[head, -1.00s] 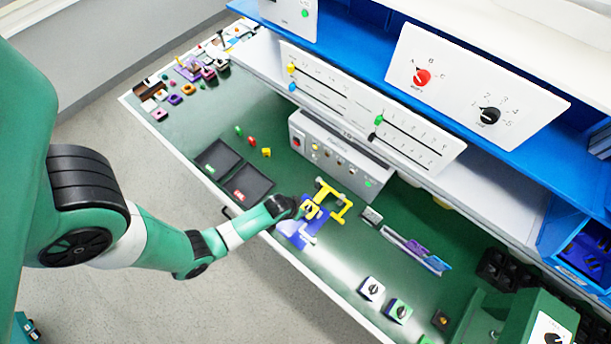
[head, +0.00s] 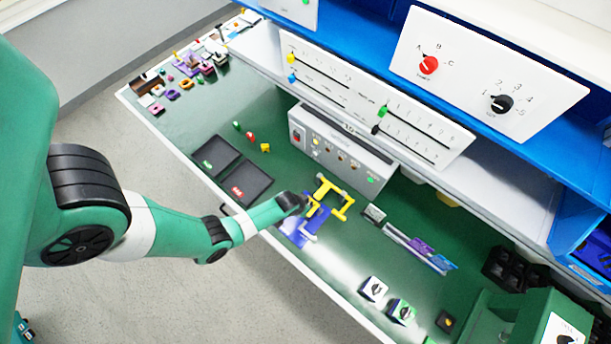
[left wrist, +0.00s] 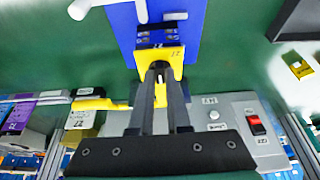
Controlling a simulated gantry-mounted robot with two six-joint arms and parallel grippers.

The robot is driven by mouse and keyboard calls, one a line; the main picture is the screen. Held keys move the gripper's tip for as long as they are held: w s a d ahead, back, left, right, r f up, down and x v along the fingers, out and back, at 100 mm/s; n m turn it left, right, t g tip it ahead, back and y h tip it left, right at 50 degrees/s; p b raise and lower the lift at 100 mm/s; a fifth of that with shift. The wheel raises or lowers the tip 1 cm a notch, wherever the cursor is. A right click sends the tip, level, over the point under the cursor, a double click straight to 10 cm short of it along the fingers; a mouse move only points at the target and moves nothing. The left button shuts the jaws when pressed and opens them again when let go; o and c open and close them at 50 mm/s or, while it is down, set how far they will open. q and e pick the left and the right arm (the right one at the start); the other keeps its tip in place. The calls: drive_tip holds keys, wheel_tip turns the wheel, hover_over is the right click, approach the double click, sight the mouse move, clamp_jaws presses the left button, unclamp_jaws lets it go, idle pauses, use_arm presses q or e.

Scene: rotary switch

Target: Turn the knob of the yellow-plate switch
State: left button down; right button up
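The yellow-plate switch (left wrist: 176,56) shows in the left wrist view as a small yellow plate with a printed label, against a blue base (left wrist: 185,15). In the head view its yellow (head: 313,209) is partly hidden by my wrist, at the front edge of the green bench. My left gripper (left wrist: 159,70) has its two dark fingertips over the plate, a narrow gap between them. My right gripper is not in view.
A yellow frame (head: 340,205) stands just behind the switch. A grey control box (head: 340,150) is farther back. Two dark trays (head: 245,186) lie to the left. Two small knob switches (head: 373,289) (head: 401,311) sit at the right front. Green bench between them is clear.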

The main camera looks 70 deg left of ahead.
use_arm(q)
drive_tip(key=shift+n, duration=0.4)
drive_tip(key=shift+w+d+n+g+y+b, duration=0.2)
drive_tip(key=shift+n+g+y+b, duration=0.25)
drive_tip(key=shift+n, duration=0.45)
drive_tip(key=shift+w+d+n, duration=0.1)
drive_tip(key=shift+n, duration=0.8)
drive_tip(key=shift+w+r+n+g+y, duration=0.15)
drive_tip(key=shift+n+g+y, duration=0.3)
drive_tip(key=shift+n, duration=0.75)
drive_tip(key=shift+w+d+n+g+p, duration=0.15)
drive_tip(key=shift+n+g+p, duration=0.35)
drive_tip(key=shift+n, duration=0.6)
drive_tip(key=c, duration=0.9)
unclamp_jaws()
